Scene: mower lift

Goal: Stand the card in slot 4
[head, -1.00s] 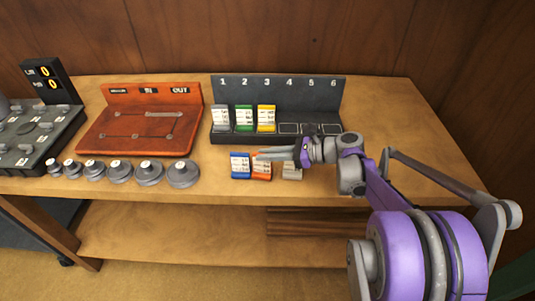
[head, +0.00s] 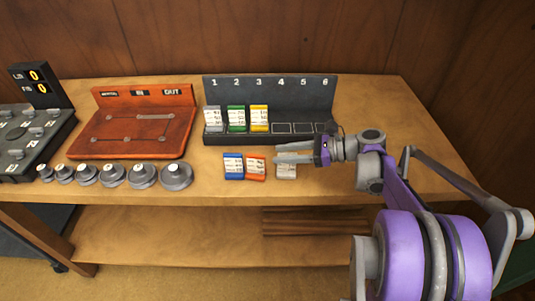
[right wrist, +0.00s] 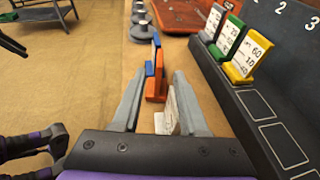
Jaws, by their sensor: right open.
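The rack (head: 270,92) has slots numbered 1 to 6. A grey card (head: 213,118) stands in slot 1, a green card (head: 236,118) in slot 2 and a yellow card (head: 259,118) in slot 3. Slot 4 (head: 282,128) is empty. A blue card (head: 233,166), an orange card (head: 256,168) and a pale card (head: 286,172) stand on the bench in front of the rack. My right gripper (head: 276,153) is open, pointing left at the pale card. In the right wrist view the pale card (right wrist: 171,108) shows between the fingers, nearer the right one.
Several grey weights (head: 142,175) line the bench front to the left. A red-brown board (head: 135,132) stands behind them, with a dark counter panel (head: 38,85) at far left. The bench (head: 390,110) is clear right of the rack.

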